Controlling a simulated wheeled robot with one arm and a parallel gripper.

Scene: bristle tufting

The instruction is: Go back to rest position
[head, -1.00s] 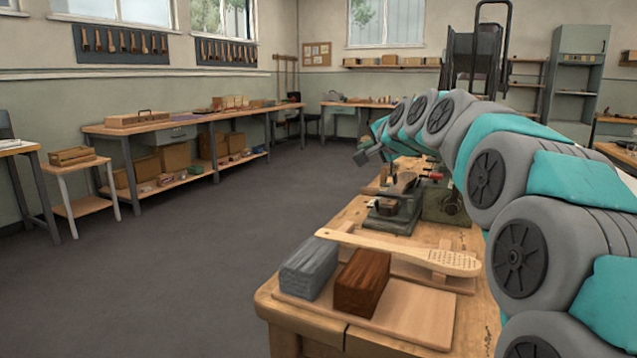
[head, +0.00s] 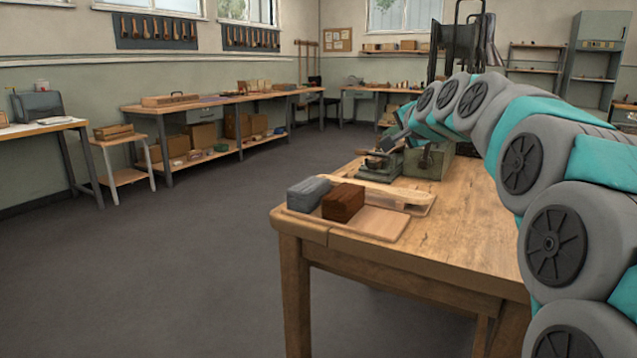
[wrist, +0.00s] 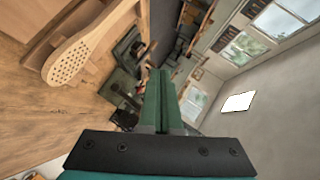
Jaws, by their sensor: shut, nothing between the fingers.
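My gripper (wrist: 163,100) shows in the wrist view with its two green fingers pressed together and nothing between them. It is in the air, apart from the workbench. In the head view my arm reaches from the right over the bench, and its end is small near the green tufting machine (head: 425,160). A wooden brush body (head: 372,190) with rows of holes lies on the bench; it also shows at the upper left of the wrist view (wrist: 85,50).
The workbench (head: 470,240) has a bare top at its right and front. The grey floor (head: 180,270) to its left is open. A long side bench (head: 240,100) with boxes and a small stool (head: 118,142) stand along the left wall.

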